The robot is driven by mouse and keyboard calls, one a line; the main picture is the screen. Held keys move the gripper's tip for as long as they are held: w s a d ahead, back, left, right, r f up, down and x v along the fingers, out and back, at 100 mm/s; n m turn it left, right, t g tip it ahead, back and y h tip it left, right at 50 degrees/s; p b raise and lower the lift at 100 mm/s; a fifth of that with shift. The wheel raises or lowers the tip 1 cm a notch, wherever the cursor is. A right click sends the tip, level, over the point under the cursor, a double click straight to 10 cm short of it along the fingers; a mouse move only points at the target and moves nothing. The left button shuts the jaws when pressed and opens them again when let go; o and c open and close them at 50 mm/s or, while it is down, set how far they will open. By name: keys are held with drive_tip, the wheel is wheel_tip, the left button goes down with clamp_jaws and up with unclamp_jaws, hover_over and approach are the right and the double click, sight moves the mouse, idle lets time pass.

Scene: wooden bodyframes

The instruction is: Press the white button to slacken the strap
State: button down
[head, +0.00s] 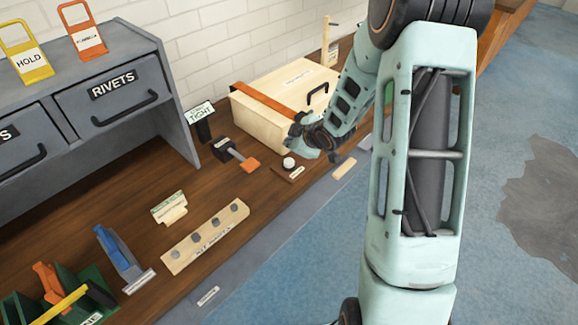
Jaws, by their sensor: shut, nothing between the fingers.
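The white button (288,163) sits on a small brown base (290,174) near the bench's front edge. The orange strap (270,101) lies across the top of a pale wooden box (263,118). A sign reading TIGHT (201,113) stands on a dark post left of the box. A dark buckle-like device with an orange end (237,155) lies in front of the box. My gripper (318,143) is shut and empty, just above and to the right of the button in the picture. Its fingertips are small and partly hidden, and I cannot tell whether they touch anything.
A grey RIVETS drawer cabinet (112,90) stands at the left, with yellow HOLD and orange tags on top. A pegged wooden strip (205,236), a blue tool (118,252) and a green tray (83,290) occupy the bench's near left. A pale block (345,169) lies near the front edge.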

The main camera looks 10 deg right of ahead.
sight(287, 159)
wheel_tip(287, 159, down, 5)
drive_tip(key=b, duration=0.3)
idle(1.3)
drive_tip(key=shift+f+b, duration=0.4)
drive_tip(key=shift+b, duration=0.3)
drive_tip(key=shift+f+b, duration=0.55)
drive_tip(key=shift+f, duration=0.05)
idle(0.4)
drive_tip(key=shift+r, duration=0.1)
drive_tip(key=shift+r+p, duration=0.85)
drive_tip(key=shift+r, duration=0.1)
wheel_tip(287, 159, up, 5)
drive_tip(key=p, duration=0.4)
